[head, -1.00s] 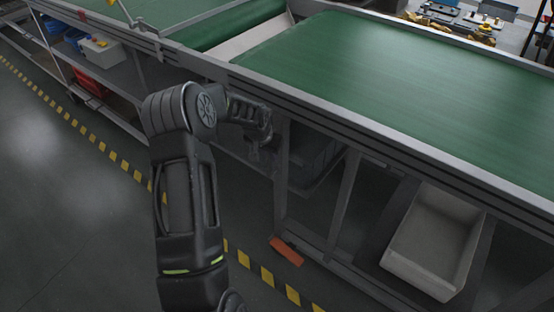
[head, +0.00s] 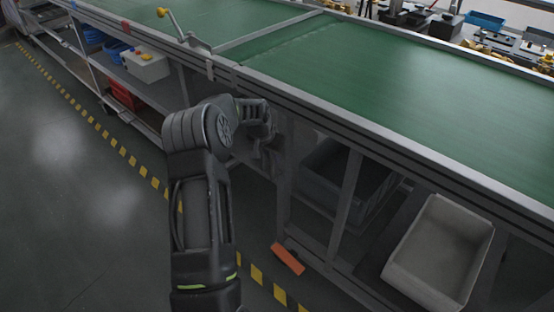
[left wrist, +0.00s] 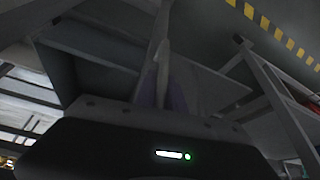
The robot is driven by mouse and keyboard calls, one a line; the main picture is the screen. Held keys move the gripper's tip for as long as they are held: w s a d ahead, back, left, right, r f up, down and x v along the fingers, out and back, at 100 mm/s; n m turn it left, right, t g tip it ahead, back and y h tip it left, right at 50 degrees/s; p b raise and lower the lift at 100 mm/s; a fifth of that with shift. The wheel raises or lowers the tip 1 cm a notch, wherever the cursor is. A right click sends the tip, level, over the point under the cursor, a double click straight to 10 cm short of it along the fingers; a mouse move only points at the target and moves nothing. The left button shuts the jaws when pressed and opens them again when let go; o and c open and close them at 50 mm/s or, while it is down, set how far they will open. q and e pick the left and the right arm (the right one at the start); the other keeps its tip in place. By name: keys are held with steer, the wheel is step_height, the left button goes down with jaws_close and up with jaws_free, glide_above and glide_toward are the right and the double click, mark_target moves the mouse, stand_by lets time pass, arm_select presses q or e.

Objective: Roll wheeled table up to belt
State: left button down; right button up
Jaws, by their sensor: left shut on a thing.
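The wheeled table (head: 400,150) has a green top with a grey metal edge and fills the right of the head view. Its left end lies against the end of the green belt (head: 230,22), with only a thin seam showing. My left gripper (head: 266,138) is at the table's near side, just under the edge by its left corner, shut on part of the frame. The fingertips are dark and partly hidden. In the left wrist view the frame's upright (left wrist: 162,60) rises between the fingers. My right gripper is not in view.
A lever with a yellow knob (head: 161,12) sits on the belt's near edge. A grey bin (head: 440,250) is on the table's lower shelf. An orange piece (head: 288,258) is at the foot of a table leg. Yellow-black floor tape (head: 133,161) runs alongside; floor left of it is clear.

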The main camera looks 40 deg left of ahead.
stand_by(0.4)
arm_select(q)
steer(key=c, duration=1.4)
jaws_free()
steer(key=shift+r, duration=0.1)
steer(key=v, duration=0.7)
steer(key=shift+r, duration=0.25)
steer(key=shift+s, duration=0.25)
